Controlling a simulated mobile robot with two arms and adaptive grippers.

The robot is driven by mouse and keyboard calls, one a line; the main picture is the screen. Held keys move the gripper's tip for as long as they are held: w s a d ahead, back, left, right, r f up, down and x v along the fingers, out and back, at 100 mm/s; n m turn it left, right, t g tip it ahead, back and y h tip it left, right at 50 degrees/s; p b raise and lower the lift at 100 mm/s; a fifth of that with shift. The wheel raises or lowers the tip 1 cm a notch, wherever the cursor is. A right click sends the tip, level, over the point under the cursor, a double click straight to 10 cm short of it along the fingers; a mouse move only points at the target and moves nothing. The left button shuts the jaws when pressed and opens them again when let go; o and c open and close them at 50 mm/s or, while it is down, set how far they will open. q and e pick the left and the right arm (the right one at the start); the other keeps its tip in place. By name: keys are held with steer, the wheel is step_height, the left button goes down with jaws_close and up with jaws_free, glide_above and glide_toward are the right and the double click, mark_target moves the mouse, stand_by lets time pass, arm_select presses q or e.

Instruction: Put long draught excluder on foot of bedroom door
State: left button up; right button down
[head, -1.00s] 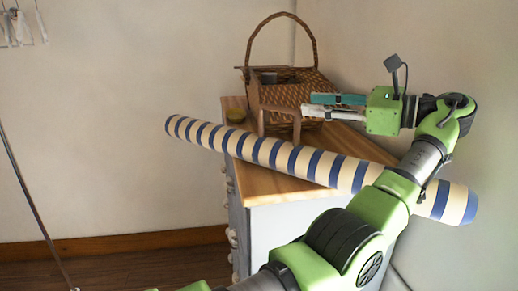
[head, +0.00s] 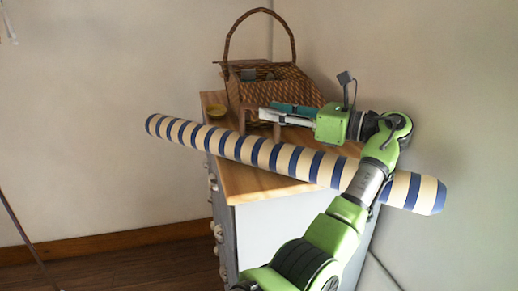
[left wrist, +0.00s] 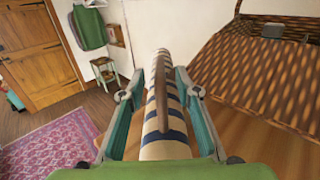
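The long draught excluder (head: 262,153), striped cream and dark blue, lies slanting across the dresser top, both ends overhanging. My left gripper (head: 268,114) points left above its middle, in front of the basket. In the left wrist view the two fingers (left wrist: 158,105) stand wide apart, with the excluder (left wrist: 162,125) running away between them. A narrow brown strip (left wrist: 194,85), perhaps a handle, stands over the excluder there. I cannot tell whether a finger touches anything. The wooden bedroom door (left wrist: 40,55) shows at the upper left of the wrist view. My right gripper is out of view.
A wicker basket (head: 245,92) with a tall hoop handle stands on the dresser (head: 245,182) behind the gripper. The wrist view shows a pink rug (left wrist: 50,150), a small green stool (left wrist: 104,72) and hanging green cloth (left wrist: 89,27).

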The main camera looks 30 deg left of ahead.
mark_target(247, 105)
arm_select(q)
steer(key=a+p, duration=0.1)
steer(key=a, duration=0.1)
steer(key=a+p, duration=0.1)
steer(key=a, duration=0.1)
steer(key=shift+s+a, duration=0.2)
steer(key=shift+a, duration=0.25)
steer(key=shift+f, duration=0.1)
jaws_close()
steer(key=shift+r, duration=0.25)
steer(key=shift+w, duration=0.1)
